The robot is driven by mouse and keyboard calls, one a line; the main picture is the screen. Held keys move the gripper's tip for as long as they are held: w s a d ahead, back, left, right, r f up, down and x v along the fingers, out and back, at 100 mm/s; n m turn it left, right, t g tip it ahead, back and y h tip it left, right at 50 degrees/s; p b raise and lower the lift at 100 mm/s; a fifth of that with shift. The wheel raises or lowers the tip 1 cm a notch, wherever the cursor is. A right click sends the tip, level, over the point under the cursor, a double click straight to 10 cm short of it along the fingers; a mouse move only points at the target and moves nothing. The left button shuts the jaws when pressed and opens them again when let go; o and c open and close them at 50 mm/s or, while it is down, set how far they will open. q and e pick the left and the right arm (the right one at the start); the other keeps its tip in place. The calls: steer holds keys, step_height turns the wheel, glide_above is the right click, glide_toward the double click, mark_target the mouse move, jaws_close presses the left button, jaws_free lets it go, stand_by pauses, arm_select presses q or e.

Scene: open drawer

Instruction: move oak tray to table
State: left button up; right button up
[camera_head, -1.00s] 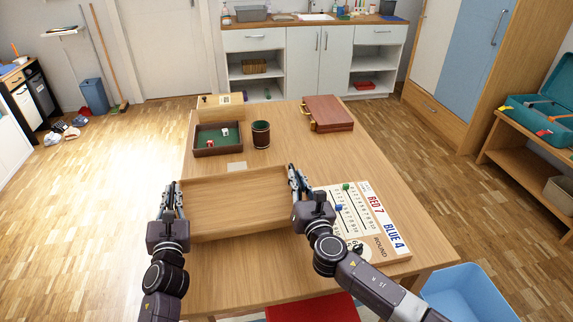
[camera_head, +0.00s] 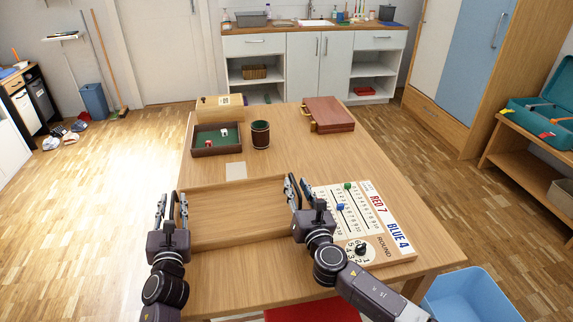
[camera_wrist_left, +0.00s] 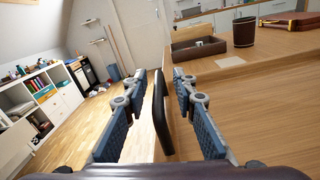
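The oak tray (camera_head: 238,212) is a shallow light-wood tray that looks level and rests on the near left part of the wooden table (camera_head: 375,160). My left gripper (camera_head: 171,210) is at its left end. In the left wrist view, the fingers of the left gripper (camera_wrist_left: 158,115) stand apart on either side of a black handle (camera_wrist_left: 160,112), with gaps showing. My right gripper (camera_head: 298,190) is at the tray's right end, and its fingers look spread apart. The handle at that end is mostly hidden by the fingers.
A scoreboard (camera_head: 350,215) lies just right of the tray, close to my right gripper. Beyond the tray are a pale card (camera_head: 236,170), a green-lined dice tray (camera_head: 203,150), a dark cup (camera_head: 260,134) and a brown case (camera_head: 328,115). A blue bin (camera_head: 470,297) stands at the lower right.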

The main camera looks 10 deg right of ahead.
arm_select(q)
steer(key=shift+s, duration=0.5)
arm_select(e)
steer(key=shift+f, duration=0.1)
arm_select(q)
steer(key=s, duration=1)
steer(key=shift+s+d, duration=0.25)
steer(key=shift+s, duration=0.15)
arm_select(e)
steer(key=s, duration=1.2)
steer(key=shift+d, duration=0.35)
arm_select(q)
steer(key=shift+s, duration=0.1)
